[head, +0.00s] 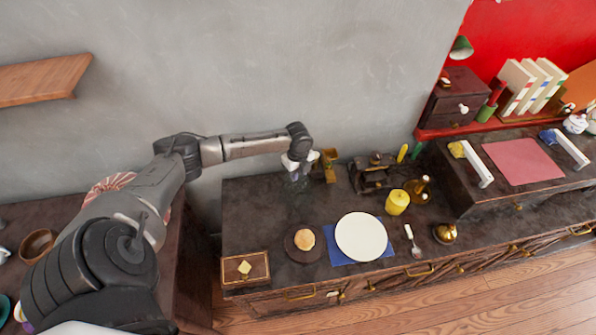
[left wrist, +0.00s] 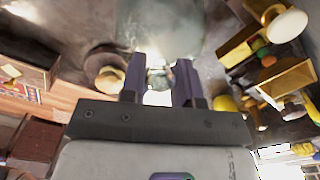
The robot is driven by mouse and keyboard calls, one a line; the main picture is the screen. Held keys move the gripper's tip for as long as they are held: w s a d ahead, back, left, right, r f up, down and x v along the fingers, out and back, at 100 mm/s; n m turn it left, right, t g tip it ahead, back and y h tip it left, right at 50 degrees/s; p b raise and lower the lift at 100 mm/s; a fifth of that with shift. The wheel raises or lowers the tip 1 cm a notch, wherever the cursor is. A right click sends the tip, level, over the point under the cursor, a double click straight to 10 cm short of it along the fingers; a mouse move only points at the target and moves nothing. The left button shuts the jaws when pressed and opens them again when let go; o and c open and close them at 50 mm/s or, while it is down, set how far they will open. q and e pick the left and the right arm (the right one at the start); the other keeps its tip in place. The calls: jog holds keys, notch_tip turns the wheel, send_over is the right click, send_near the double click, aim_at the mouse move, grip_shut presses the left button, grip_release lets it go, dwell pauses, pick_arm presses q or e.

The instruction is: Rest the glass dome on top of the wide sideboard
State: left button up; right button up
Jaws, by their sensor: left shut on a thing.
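My left gripper (head: 299,162) is over the back left part of the wide sideboard (head: 250,215), pointing down. The glass dome (head: 298,184) is clear and very faint, just under the gripper. In the left wrist view the gripper's two fingers (left wrist: 158,82) are shut on the dome's knob, and the dome (left wrist: 165,32) spreads out as a pale round shape beyond them. I cannot tell whether its rim touches the dark top. My right gripper is not in view.
A brass scoop-like piece (head: 329,165) and a dark machine (head: 370,173) stand close right of the dome. In front are a bun on a dark plate (head: 293,252), a white plate (head: 361,237), a small wooden box (head: 245,268) and a yellow candle (head: 397,202).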

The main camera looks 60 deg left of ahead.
pick_arm(q)
jog(key=shift+f, duration=0.25)
jog(key=o, duration=1.5)
jog(key=shift+r, duration=0.1)
jog(key=shift+r+p, duration=1.3)
jog(key=shift+p, duration=0.05)
jog(key=shift+r+p, duration=1.65)
jog(key=shift+p, duration=0.05)
